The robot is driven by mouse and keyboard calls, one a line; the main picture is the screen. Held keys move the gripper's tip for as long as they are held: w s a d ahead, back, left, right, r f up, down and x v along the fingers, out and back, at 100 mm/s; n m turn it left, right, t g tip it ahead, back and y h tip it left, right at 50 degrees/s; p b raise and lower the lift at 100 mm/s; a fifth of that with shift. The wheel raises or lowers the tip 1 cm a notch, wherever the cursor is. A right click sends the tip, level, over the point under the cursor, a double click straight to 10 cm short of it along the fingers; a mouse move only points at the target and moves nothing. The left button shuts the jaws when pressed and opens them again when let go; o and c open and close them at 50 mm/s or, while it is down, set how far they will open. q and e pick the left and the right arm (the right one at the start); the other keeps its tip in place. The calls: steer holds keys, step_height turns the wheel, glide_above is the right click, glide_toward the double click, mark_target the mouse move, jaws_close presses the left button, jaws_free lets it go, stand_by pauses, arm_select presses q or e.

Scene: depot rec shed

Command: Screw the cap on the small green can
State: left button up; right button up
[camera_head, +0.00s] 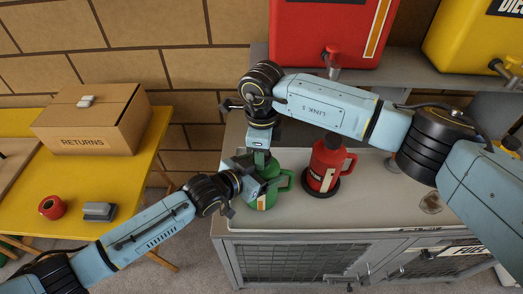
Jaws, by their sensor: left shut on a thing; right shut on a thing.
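The small green can (271,198) stands upright near the left end of the light counter, its handle to the right. My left gripper (252,181) reaches in from the left and is shut on the can's body, hiding part of its left side. My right gripper (261,156) points straight down over the can's top and is shut on a small dark piece there, apparently the cap. The gripper mostly hides the cap and the can's mouth, so I cannot tell how the cap sits on the neck.
A red can (323,168) stands just right of the green can on the counter (374,210). Large red (322,35) and yellow (470,40) tanks sit on the shelf behind. A yellow table (80,200) at left holds a RETURNS box (88,120), a red roll (52,207) and a grey block (98,211).

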steer(key=shift+w+a+r, duration=0.15)
steer(key=shift+a, duration=0.05)
steer(key=o, duration=1)
steer(key=shift+o, duration=0.4)
steer(key=shift+s, duration=0.25)
steer(key=shift+w+r, duration=0.1)
steer(key=shift+r, duration=2.15)
steer(key=shift+d, duration=0.1)
steer(key=shift+f, duration=0.1)
steer(key=shift+c, duration=0.4)
steer(key=shift+n, duration=0.3)
